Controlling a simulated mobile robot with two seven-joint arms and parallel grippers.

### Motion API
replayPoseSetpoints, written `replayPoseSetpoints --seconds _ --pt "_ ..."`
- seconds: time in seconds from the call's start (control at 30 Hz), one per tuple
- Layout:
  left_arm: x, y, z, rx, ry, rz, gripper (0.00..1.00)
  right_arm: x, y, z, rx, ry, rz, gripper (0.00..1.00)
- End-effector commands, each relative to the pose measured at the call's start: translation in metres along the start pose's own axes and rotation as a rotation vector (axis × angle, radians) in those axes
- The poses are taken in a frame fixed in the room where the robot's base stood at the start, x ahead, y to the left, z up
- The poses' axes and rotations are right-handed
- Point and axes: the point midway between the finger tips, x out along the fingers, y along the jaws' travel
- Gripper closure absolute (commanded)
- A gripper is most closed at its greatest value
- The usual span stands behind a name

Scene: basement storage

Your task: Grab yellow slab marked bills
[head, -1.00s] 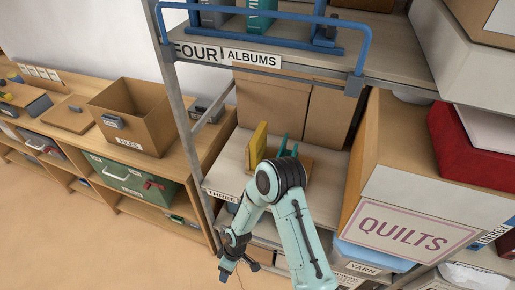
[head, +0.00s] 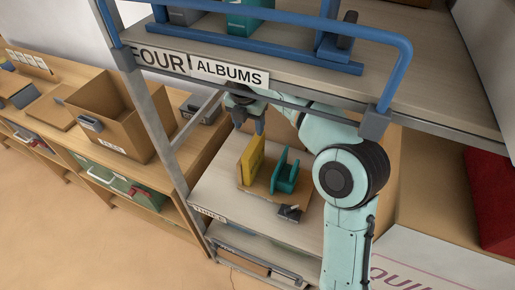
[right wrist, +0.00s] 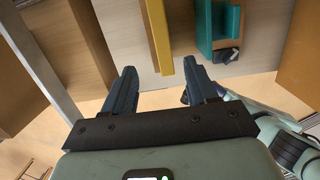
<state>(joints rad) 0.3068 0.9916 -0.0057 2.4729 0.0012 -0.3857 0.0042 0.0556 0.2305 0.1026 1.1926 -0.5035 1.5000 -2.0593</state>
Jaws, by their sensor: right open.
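The yellow slab (head: 253,158) stands upright on the shelf marked THREE; no lettering on it can be read. It also shows in the right wrist view (right wrist: 160,38), edge toward the camera. My right gripper (head: 250,126) is just above and behind the slab in the head view, under the shelf marked FOUR, partly hidden by that shelf's edge. In the right wrist view its open fingers (right wrist: 160,78) lie on either side of the slab's near end, with nothing gripped. Whether the slab is between the fingers in depth cannot be told. My left gripper is out of view.
A teal stand (head: 287,172) is close to the right of the slab, with a small dark object (head: 290,212) before it. The upper shelf edge (head: 300,95) and blue rail (head: 290,14) hang over the arm. A post (head: 155,125) stands left.

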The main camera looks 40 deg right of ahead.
Motion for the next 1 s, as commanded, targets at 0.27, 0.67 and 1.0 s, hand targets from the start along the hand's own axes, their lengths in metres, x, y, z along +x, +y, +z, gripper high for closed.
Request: replayPoseSetpoints --seconds 0.27,0.67,1.0 --pt "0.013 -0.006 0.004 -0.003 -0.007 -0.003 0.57 0.027 -0.005 0.001 -0.016 -0.001 -0.007 0.43" --pt "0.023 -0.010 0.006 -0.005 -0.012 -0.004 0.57 0.070 -0.004 0.001 -0.014 -0.002 -0.005 0.43" --pt "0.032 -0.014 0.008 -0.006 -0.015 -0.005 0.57 0.113 -0.005 0.003 -0.013 -0.002 -0.004 0.43"
